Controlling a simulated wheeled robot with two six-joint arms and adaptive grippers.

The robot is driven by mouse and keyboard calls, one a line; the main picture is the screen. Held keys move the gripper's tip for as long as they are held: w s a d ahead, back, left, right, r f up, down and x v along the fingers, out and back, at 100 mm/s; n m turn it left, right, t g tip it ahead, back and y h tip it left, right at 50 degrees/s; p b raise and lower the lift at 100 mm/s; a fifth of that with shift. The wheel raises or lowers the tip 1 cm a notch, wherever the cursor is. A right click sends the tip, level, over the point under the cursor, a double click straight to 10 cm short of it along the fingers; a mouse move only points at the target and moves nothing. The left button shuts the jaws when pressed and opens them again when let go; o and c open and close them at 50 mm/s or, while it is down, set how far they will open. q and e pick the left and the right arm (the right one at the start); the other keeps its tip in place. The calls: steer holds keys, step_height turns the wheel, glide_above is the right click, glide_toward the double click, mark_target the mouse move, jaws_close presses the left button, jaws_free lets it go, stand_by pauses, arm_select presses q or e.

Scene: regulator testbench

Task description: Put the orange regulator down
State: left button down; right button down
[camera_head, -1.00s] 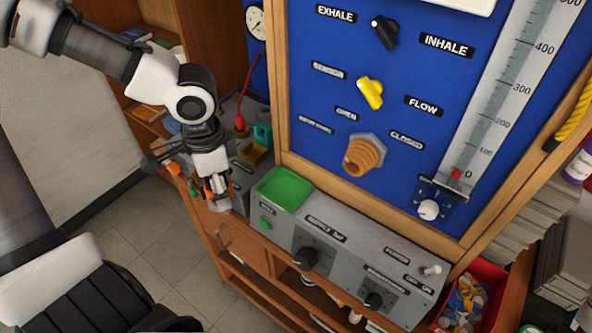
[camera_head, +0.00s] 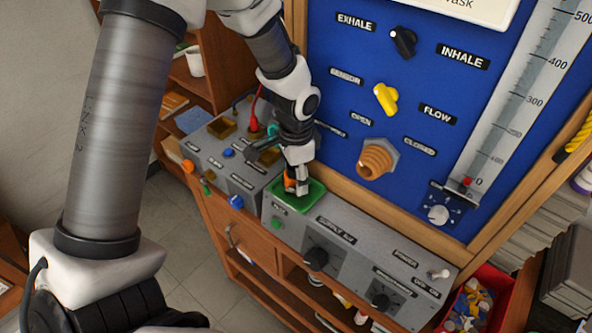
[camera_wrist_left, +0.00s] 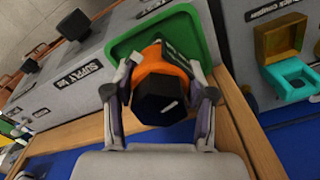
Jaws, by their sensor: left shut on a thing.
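The orange regulator (camera_wrist_left: 165,75) has an orange body and a black hexagonal face. It is between the two fingers of my left gripper (camera_wrist_left: 160,98) in the left wrist view, and the gripper is shut on it. In the head view my left gripper (camera_head: 296,188) is over the green tray (camera_head: 313,200), with a bit of orange (camera_head: 290,181) showing at its fingers. The green tray also shows behind the regulator in the left wrist view (camera_wrist_left: 123,48). I cannot tell whether the regulator touches the tray floor. My right gripper is not in view.
The grey supply box (camera_head: 350,245) with black knobs extends right of the tray. The blue panel (camera_head: 335,95) with a yellow lever (camera_head: 386,98) and brass port (camera_head: 375,162) rises behind. Another grey box (camera_head: 205,155) with small parts stands left. A red bin (camera_head: 490,285) is at lower right.

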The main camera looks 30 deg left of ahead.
arm_select(q)
steer(key=shift+w, duration=0.15)
steer(key=shift+s+d+f, duration=0.1)
steer(key=shift+s, duration=0.15)
steer(key=c, duration=0.6)
jaws_free()
steer(key=shift+o, duration=1.1)
steer(key=shift+w+f, duration=0.1)
steer(key=shift+r, duration=0.35)
step_height(320, 180, up, 12)
steer(key=shift+f+b, duration=0.1)
steer(key=shift+b, duration=0.7)
